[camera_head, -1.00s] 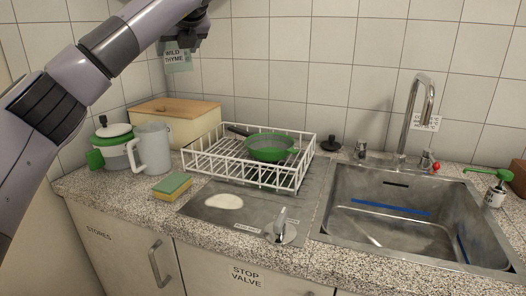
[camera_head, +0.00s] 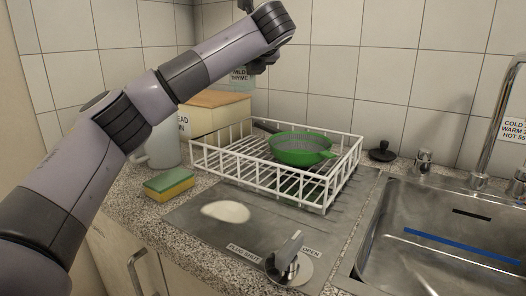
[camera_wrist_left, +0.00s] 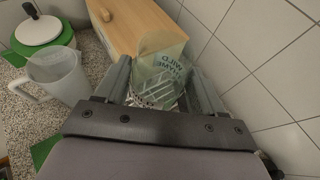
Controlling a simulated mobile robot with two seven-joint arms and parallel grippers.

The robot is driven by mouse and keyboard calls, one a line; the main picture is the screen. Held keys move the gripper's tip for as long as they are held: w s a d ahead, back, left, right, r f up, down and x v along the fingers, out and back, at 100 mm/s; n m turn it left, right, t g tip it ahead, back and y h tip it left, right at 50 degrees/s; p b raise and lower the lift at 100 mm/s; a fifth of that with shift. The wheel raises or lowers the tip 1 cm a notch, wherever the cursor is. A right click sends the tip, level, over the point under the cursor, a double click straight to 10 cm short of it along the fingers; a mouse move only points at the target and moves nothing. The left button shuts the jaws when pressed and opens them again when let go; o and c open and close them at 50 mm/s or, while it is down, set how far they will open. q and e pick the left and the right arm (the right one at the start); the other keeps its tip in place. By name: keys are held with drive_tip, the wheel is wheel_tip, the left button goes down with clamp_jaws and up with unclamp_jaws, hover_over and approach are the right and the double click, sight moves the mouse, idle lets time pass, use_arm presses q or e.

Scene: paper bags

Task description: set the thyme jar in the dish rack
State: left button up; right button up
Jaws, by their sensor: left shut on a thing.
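The thyme jar (camera_head: 241,78) is clear glass with a pale green label reading "WILD THYME". It is partly hidden by my left gripper in the head view. My left gripper (camera_head: 260,66) is shut on it and holds it in the air, above the right end of the bread bin and behind the rack. The left wrist view shows the jar (camera_wrist_left: 162,70) between both fingers (camera_wrist_left: 162,88). The white wire dish rack (camera_head: 325,192) stands on the counter, with a green colander (camera_head: 300,150) in its back right part. My right gripper is not in view.
The bread bin (camera_head: 215,112) stands behind the rack's left side. A translucent jug (camera_head: 162,146) and a sponge (camera_head: 168,184) are left of the rack. The rack's left part looks clear.

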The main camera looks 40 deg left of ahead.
use_arm(q)
wheel_tip(320, 180, down, 18)
drive_tip(key=shift+r+b, duration=0.25)
drive_tip(key=shift+b, duration=0.35)
drive_tip(key=o, duration=0.9)
drive_tip(key=shift+f, duration=0.15)
drive_tip(key=shift+c, duration=0.2)
drive_tip(key=shift+o, duration=0.6)
